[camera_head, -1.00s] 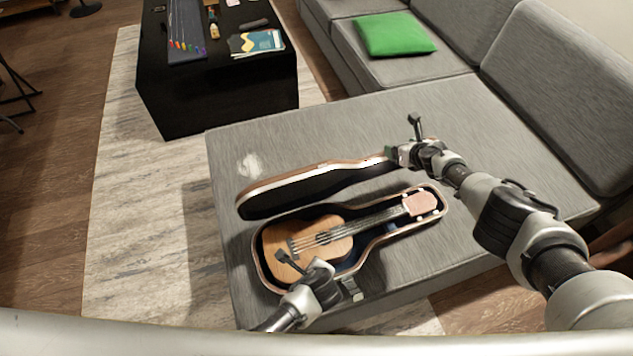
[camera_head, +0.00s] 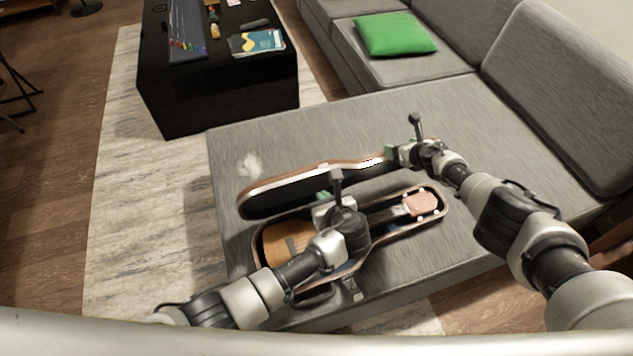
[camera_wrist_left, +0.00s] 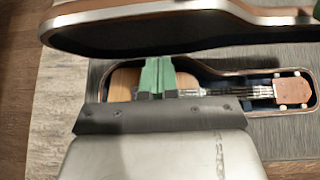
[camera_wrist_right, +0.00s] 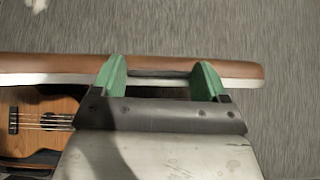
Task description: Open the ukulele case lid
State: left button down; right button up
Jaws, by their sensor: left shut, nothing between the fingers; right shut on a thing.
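The ukulele case lid (camera_head: 290,194) stands raised and tilted along the far side of the case, its dark inside facing me. It also shows in the left wrist view (camera_wrist_left: 150,30). The case base (camera_head: 436,212) holds a wooden ukulele (camera_head: 282,240), whose body is partly hidden by my left arm. My right gripper (camera_head: 394,155) is shut on the lid's rim near its right end; the right wrist view shows its green fingers (camera_wrist_right: 161,80) at the brown and white rim. My left gripper (camera_head: 323,197) is shut and empty, above the ukulele and on the near side of the lid.
The case lies on a grey couch seat (camera_head: 540,190) with free room to its right and behind. A green pillow (camera_head: 396,34) lies farther back. A black table (camera_head: 215,95) with small items stands at the back left.

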aim_at(312, 175)
pick_arm(q)
jog(key=shift+w+a, duration=0.35)
jog(key=shift+w, duration=0.45)
jog(key=shift+w+a, duration=0.3)
jog(key=shift+w, duration=0.45)
jog(key=shift+w+a, duration=0.35)
jog(key=shift+w, duration=0.45)
pick_arm(e)
jog(key=shift+s+a+f, duration=0.25)
jog(key=shift+a+f, duration=0.05)
jog(key=shift+a, duration=0.15)
pick_arm(q)
jog(key=shift+r, duration=0.1)
jog(key=shift+w+a+r, duration=0.2)
jog(key=shift+w+a, duration=0.15)
jog(key=shift+w, duration=0.4)
pick_arm(e)
jog(key=o, duration=1.3)
jog(key=shift+d, duration=0.1)
jog(key=shift+w+d+r, duration=0.1)
